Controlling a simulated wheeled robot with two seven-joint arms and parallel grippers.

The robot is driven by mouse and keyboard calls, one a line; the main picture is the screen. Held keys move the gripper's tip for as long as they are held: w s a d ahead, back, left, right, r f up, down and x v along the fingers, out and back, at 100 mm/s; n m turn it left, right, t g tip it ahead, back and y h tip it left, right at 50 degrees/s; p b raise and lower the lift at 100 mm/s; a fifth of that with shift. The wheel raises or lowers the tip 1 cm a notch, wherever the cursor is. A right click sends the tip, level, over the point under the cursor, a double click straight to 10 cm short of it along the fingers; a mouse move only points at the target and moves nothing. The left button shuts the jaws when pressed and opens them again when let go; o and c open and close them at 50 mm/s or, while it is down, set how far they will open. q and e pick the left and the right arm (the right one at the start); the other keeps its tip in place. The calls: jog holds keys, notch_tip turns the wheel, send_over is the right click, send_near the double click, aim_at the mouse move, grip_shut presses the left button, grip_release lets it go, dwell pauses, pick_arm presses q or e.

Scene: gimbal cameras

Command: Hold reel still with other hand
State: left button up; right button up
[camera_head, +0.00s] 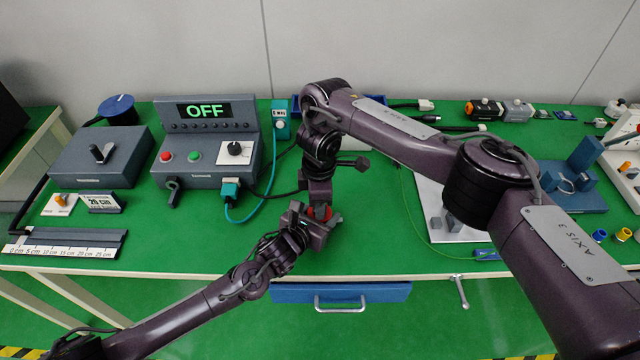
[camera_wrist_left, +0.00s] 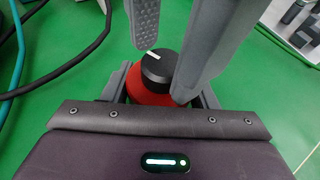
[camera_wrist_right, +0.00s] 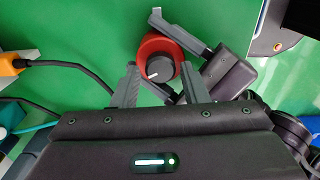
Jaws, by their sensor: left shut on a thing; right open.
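The reel is a red round body with a black knob on top that has a white mark. It shows in the head view (camera_head: 321,212), the left wrist view (camera_wrist_left: 146,96) and the right wrist view (camera_wrist_right: 153,46). My left gripper (camera_head: 316,216) comes in low from the side, its fingers shut on the red body. My right gripper (camera_wrist_right: 161,68) is open above the reel. Its fingers come down on either side of the black knob, and I cannot tell whether they touch it. In the head view my right wrist hides part of the reel.
A grey control box (camera_head: 205,145) reading OFF stands behind and left, with a teal cable (camera_head: 268,175) beside it. A white plate (camera_head: 432,205) with grey parts lies to the right. The bench's front edge and a blue drawer (camera_head: 385,292) are close in front.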

pick_arm(q)
jog(key=shift+f, duration=0.1)
pick_arm(e)
notch_tip(320, 180, up, 11)
jog(key=shift+r, duration=0.1)
dwell(0.4)
notch_tip(320, 180, down, 12)
jog(key=n, duration=0.6)
jog(key=shift+n, duration=0.3)
